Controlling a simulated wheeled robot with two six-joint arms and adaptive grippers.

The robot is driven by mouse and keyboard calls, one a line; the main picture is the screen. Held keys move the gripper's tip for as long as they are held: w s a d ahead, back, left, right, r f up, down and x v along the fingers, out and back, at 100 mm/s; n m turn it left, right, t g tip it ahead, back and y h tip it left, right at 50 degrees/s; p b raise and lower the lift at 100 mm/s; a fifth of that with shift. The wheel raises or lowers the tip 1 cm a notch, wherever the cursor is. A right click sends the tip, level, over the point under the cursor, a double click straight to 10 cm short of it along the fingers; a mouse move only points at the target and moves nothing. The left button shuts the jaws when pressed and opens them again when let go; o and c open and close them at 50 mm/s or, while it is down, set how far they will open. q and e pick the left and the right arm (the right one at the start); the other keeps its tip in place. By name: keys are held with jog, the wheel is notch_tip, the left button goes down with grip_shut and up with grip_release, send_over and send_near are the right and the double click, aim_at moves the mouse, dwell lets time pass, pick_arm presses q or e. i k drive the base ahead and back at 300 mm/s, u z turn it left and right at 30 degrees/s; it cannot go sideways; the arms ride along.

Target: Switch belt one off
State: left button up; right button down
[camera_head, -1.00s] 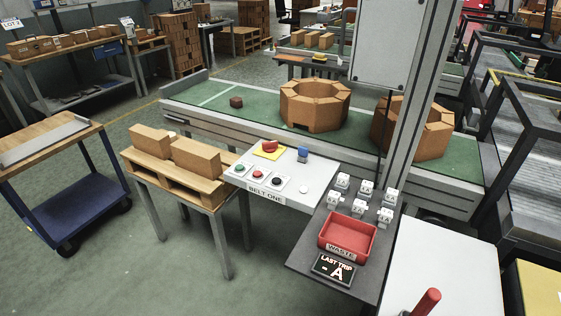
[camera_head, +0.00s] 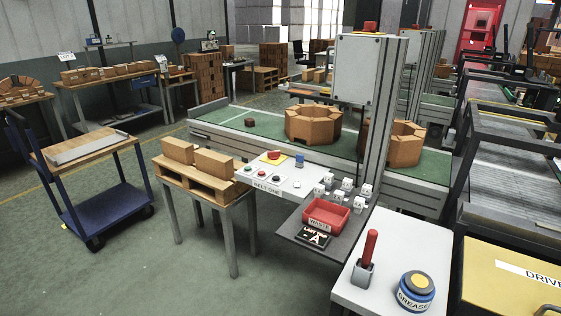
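The belt one control panel (camera_head: 279,184) is a pale slanted plate with a "BELT ONE" label, in the middle of the head view. On it are a red mushroom button on a yellow plate (camera_head: 273,157), a green button (camera_head: 248,169), a red button (camera_head: 261,173), a dark button (camera_head: 275,179), a blue switch (camera_head: 299,161) and a white lamp or button (camera_head: 296,184). The green conveyor belt (camera_head: 224,112) runs behind the panel, carrying a ring of bricks (camera_head: 313,124) and a small dark brick (camera_head: 250,121). Neither gripper shows.
A wooden pallet with bricks (camera_head: 200,178) stands left of the panel. A red waste tray (camera_head: 327,213) and several small white blocks lie to its right. A white table (camera_head: 388,282) holds a grease tin (camera_head: 414,291) and a red-handled tool (camera_head: 369,248). A blue trolley (camera_head: 105,203) stands left. Open floor lies in front.

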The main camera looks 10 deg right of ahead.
aim_at(273, 155)
jog(key=u, duration=0.55)
jog(key=i, duration=0.75)
jog(key=u, duration=0.6)
jog(key=i, duration=1.1)
jog(key=z, duration=0.7)
jog(key=i, duration=0.7)
jog(key=z, duration=1.1)
jog(key=i, duration=0.35)
jog(key=z, duration=0.35)
